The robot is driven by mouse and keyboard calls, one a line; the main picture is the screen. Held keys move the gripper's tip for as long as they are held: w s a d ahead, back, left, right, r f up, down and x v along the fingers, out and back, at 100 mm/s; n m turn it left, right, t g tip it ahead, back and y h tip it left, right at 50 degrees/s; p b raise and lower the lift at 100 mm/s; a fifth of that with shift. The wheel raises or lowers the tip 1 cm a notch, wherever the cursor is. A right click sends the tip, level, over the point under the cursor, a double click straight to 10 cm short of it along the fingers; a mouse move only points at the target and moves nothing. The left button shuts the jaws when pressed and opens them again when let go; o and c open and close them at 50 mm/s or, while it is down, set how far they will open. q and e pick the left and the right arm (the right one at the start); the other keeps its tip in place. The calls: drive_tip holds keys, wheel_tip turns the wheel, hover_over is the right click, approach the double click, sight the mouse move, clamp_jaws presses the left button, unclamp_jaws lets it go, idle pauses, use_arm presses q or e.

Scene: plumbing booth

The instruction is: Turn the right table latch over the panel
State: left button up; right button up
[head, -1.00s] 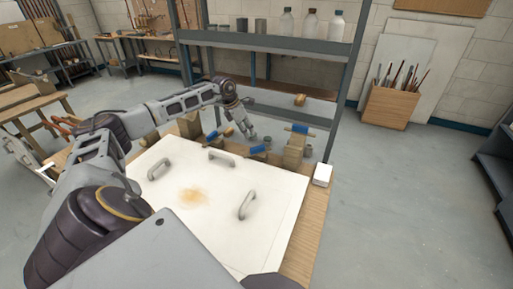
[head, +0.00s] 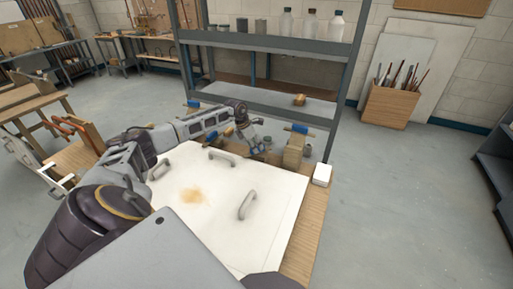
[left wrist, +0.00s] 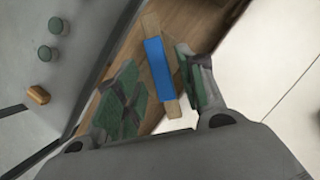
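A white panel (head: 215,225) with several grey handles lies on a wooden table (head: 308,232). My left gripper (head: 258,144) is low at the panel's far edge, toward the right. In the left wrist view a wooden latch with a blue sleeve (left wrist: 160,68) lies on the table's wood strip. My open left fingers (left wrist: 162,92) stand on either side of it, with visible gaps. In the head view this latch is mostly hidden behind the gripper. My right gripper is not in view.
A wooden block (head: 293,150) with a blue-sleeved bar (head: 300,129) stands just right of my left gripper. A small white box (head: 322,174) sits at the table's right edge. A metal shelf unit (head: 270,42) rises behind. Green-topped round items (left wrist: 55,25) lie beyond the table.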

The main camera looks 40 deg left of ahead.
use_arm(q)
drive_tip(key=shift+x, duration=1)
drive_tip(key=shift+r, duration=0.1)
drive_tip(key=shift+c, duration=0.5)
clamp_jaws()
